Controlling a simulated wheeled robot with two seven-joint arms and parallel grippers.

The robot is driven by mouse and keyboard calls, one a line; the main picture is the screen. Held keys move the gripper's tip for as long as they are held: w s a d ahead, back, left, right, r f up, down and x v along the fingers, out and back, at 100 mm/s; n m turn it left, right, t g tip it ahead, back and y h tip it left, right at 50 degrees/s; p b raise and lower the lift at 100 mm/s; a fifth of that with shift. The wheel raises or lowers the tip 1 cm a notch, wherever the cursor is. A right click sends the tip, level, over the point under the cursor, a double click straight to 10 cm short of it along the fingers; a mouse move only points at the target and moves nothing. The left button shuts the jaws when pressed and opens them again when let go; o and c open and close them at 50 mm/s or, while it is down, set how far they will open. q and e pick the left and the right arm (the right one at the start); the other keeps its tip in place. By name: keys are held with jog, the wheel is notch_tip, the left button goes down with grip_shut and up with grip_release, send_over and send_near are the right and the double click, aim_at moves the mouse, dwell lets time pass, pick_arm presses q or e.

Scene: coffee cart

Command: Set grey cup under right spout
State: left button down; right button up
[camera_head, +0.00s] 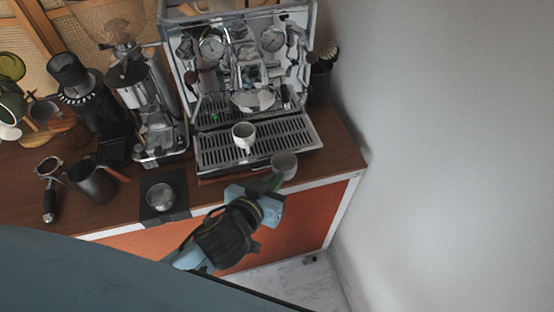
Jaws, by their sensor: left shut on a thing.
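The grey cup (285,164) is at the front right edge of the espresso machine's drip tray (215,160). My left gripper (272,181) is shut on the grey cup, with the arm reaching up from the lower left. The cup looks upright, just in front of the tray's right part; whether it touches the tray cannot be told. A white cup (243,134) stands on the tray grille, left of the grey cup. The espresso machine (240,60) has its group and spouts above the tray; the spouts are hard to make out. My right gripper is not in view.
A grinder (150,105) stands left of the machine. A dark pitcher (92,182), a portafilter (48,190) and a small metal bowl (160,197) on a dark mat sit on the counter. The tray grille right of the white cup is clear. A wall (440,130) is at the right.

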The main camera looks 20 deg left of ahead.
pick_arm(q)
jog(key=w+a, duration=0.2)
jog(key=w, duration=0.1)
jog(key=w+a, duration=0.2)
jog(key=w, duration=0.1)
jog(key=w+a, duration=0.2)
jog(key=w, duration=0.1)
jog(key=shift+a+f, duration=0.2)
jog(key=shift+f, duration=0.05)
jog(key=shift+w+a+f, duration=0.15)
jog(key=shift+w+a, duration=0.5)
jog(key=shift+w, duration=0.4)
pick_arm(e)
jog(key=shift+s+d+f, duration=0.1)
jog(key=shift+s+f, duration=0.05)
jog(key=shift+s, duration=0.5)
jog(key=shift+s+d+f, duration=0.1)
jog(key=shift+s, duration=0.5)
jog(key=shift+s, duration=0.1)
pick_arm(q)
jog(key=shift+f+y, duration=0.3)
jog(key=c, duration=1.5)
grip_release()
